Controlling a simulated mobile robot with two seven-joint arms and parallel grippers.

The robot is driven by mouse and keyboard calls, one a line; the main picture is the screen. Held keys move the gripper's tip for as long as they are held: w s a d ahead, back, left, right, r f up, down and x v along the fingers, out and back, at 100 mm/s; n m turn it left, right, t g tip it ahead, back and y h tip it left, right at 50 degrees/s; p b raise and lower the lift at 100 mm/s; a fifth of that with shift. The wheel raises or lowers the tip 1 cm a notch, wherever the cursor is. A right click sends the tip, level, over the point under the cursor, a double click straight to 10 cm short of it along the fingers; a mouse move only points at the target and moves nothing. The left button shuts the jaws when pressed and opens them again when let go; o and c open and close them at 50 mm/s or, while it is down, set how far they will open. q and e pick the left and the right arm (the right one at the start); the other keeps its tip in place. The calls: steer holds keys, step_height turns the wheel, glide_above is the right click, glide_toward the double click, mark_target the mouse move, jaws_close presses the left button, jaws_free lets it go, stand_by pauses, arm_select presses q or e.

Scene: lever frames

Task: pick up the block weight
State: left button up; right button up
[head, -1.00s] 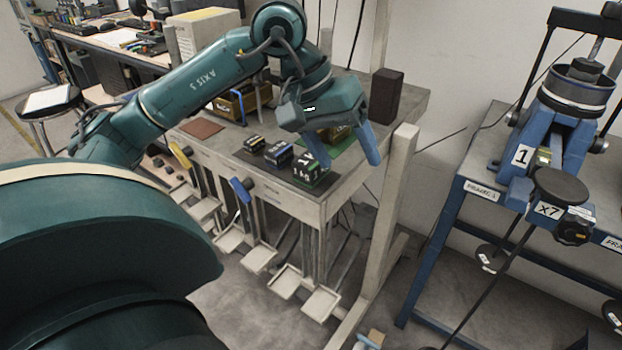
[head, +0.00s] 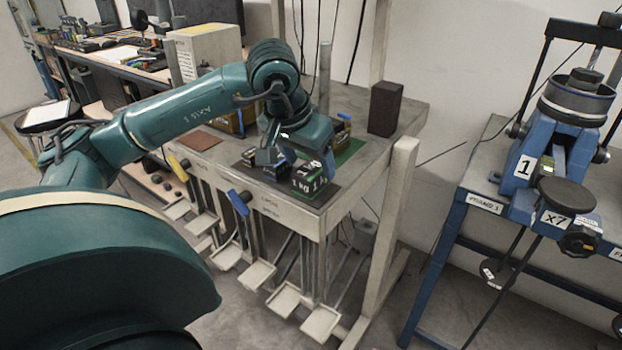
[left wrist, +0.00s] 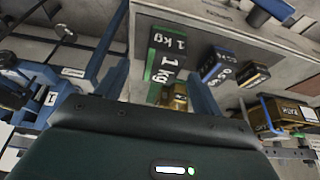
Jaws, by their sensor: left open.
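The block weight (head: 306,183), black with a green band and marked 1 kg, sits on a dark mat at the near right corner of the bench. In the left wrist view the block weight (left wrist: 167,62) shows between my two blue fingers. My left gripper (head: 297,164) is open and points down close over it, hiding part of the block. I cannot tell whether the fingers touch it. Two smaller weights stand beside it, the blue-banded one (left wrist: 217,66) and the smallest one (left wrist: 250,75). My right gripper is not in view.
A dark upright block (head: 385,108) stands at the bench's back right. Brass boxes, one marked BATH (left wrist: 287,112), stand behind the weights. A yellow lever (head: 178,162) and a blue lever (head: 238,203) stick out at the bench front. A blue-framed machine (head: 565,130) stands at the right.

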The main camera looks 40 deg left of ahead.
mark_target(311, 168)
arm_select(q)
steer(key=x, duration=0.3)
steer(key=shift+a+f, duration=0.15)
steer(key=shift+f, duration=0.2)
jaws_close()
steer(key=shift+w+r, duration=0.1)
steer(key=shift+r, duration=0.05)
stand_by(0.6)
